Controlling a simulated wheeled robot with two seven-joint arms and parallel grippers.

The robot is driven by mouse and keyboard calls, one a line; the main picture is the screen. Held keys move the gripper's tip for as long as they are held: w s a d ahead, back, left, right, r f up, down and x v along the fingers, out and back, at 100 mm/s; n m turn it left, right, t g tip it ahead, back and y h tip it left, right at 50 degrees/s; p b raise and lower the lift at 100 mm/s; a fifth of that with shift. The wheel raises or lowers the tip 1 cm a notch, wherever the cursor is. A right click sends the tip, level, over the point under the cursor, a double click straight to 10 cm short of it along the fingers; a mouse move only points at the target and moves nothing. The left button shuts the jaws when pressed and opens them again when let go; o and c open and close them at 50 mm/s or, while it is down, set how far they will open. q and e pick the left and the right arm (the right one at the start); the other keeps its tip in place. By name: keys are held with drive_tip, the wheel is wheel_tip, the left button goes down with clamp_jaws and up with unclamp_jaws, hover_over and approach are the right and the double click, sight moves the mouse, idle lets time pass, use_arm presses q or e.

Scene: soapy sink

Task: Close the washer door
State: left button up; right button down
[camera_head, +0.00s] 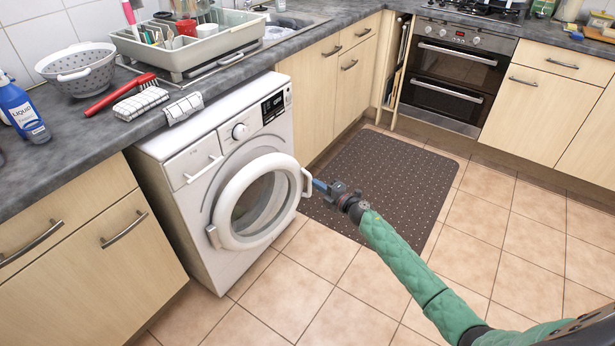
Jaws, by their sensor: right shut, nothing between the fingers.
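The white washer (178,225) stands under the counter at the left. Its round door (290,208) has a white rim and dark glass. The door stands partly open, with its hinge (213,237) on the left and its handle (306,182) on the right edge. My right gripper (319,185) is at the handle's right side, shut and empty. It looks very close to the handle; I cannot tell whether they touch. My green right arm reaches in from the lower right. My left gripper is not in view.
A dark dotted mat (400,175) lies on the tiled floor right of the washer. Wooden cabinets (95,260) flank the washer, and an oven (450,75) is at the back. The counter holds a dish rack (205,50), a colander (80,72) and a blue bottle (22,112).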

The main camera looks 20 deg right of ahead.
sight(286, 164)
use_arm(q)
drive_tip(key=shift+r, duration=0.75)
use_arm(e)
drive_tip(key=x, duration=1.3)
drive_tip(key=shift+w+a+r, duration=0.1)
drive_tip(key=shift+a, duration=0.1)
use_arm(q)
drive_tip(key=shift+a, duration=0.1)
